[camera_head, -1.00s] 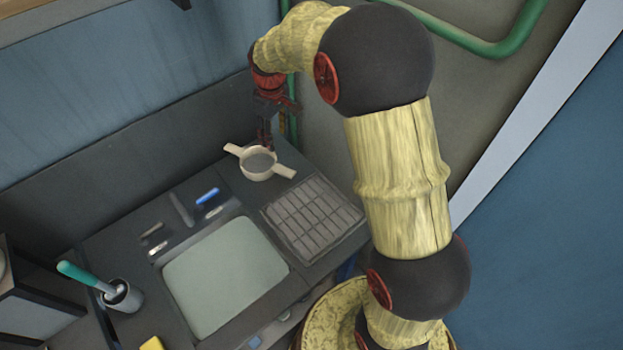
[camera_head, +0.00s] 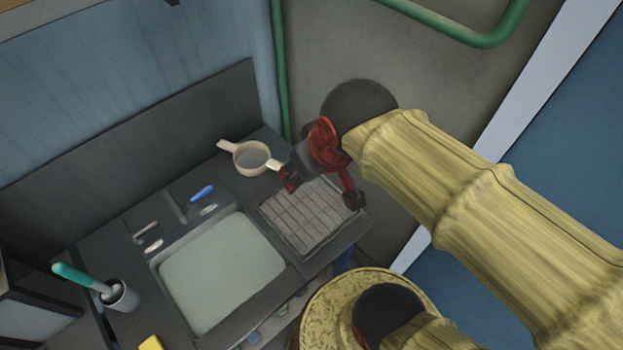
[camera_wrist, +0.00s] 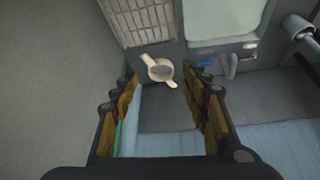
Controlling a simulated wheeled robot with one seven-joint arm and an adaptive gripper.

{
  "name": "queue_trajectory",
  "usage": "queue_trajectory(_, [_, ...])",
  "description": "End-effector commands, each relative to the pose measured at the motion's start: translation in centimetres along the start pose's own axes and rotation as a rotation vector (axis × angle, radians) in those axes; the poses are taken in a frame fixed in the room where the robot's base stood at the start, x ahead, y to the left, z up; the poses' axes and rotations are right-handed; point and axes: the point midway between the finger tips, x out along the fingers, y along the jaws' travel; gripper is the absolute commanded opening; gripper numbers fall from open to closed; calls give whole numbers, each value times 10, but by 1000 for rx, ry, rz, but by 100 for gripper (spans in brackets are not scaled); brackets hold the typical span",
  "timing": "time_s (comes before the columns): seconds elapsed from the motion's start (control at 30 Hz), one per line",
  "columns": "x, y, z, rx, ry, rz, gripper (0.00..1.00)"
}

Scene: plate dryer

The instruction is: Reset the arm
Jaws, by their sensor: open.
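My gripper (camera_head: 322,192) is open and empty in the head view, with its two red and dark fingers apart above the drying rack (camera_head: 311,222). In the wrist view my gripper (camera_wrist: 170,98) also shows its fingers spread, with nothing between the tips. A cream two-handled pot (camera_head: 250,157) stands upright on the dark counter at the back, left of my gripper. One handle end appears close to a finger in the head view, but the wrist view shows the pot (camera_wrist: 158,70) apart, farther off beyond the fingertips.
A sink (camera_head: 222,272) lies left of the rack, with a faucet and a blue item (camera_head: 202,192) behind it. A cup with a teal-handled brush (camera_head: 120,296) stands at the left. A green pipe (camera_head: 281,95) and walls bound the back.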

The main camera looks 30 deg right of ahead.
Motion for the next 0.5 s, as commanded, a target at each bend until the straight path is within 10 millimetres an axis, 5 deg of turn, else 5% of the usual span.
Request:
queue_trajectory(0.2, [-6, -2, 22, 36, 30, -1, 46])
queue_trajectory(0.5, [-6, -2, 23, 39, 30, -2, 46])
